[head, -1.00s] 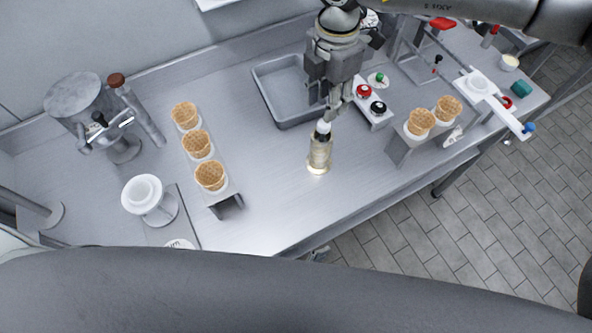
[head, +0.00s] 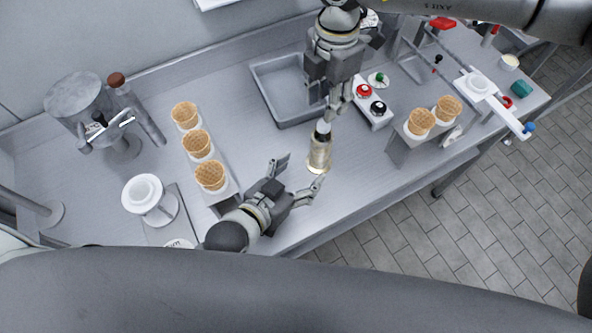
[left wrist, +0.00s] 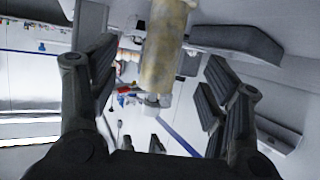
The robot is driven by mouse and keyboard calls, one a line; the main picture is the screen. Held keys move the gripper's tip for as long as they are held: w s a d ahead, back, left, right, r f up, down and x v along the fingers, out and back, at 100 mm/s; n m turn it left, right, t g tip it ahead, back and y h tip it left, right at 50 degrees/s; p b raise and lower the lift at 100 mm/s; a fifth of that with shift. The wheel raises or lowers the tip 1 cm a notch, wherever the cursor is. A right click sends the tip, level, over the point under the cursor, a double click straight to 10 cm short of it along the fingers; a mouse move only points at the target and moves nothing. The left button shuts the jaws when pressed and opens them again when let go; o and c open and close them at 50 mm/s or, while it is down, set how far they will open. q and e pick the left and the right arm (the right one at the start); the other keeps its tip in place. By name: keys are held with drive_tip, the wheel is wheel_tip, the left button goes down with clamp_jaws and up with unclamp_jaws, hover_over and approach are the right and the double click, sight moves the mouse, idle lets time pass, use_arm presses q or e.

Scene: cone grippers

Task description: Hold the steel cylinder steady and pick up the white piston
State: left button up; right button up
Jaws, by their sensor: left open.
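The steel cylinder (head: 319,155) stands near the front edge of the counter, with a brassy sheen. The white piston (head: 323,127) shows at its top. My right gripper (head: 335,112) points down from above, fingertips right at the piston; whether they grip it is not clear. My left gripper (head: 303,171) is open, low at the front, its two fingers spread toward the cylinder's lower part. In the left wrist view the cylinder (left wrist: 163,55) lies between the spread fingers (left wrist: 160,95), apart from both, with a whitish end (left wrist: 152,108).
A holder with several waffle cones (head: 197,143) stands left of my left gripper. A grey sink tray (head: 285,88) lies behind the cylinder. A button box (head: 373,108) and a second cone stand (head: 405,145) are to the right. The counter's front edge is close.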

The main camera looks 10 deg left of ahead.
sight(315, 156)
use_arm(q)
drive_tip(key=shift+w+a, duration=0.15)
drive_tip(key=shift+w, duration=0.25)
drive_tip(key=x, duration=1)
drive_tip(key=shift+f, duration=0.2)
drive_tip(key=shift+c, duration=0.5)
clamp_jaws()
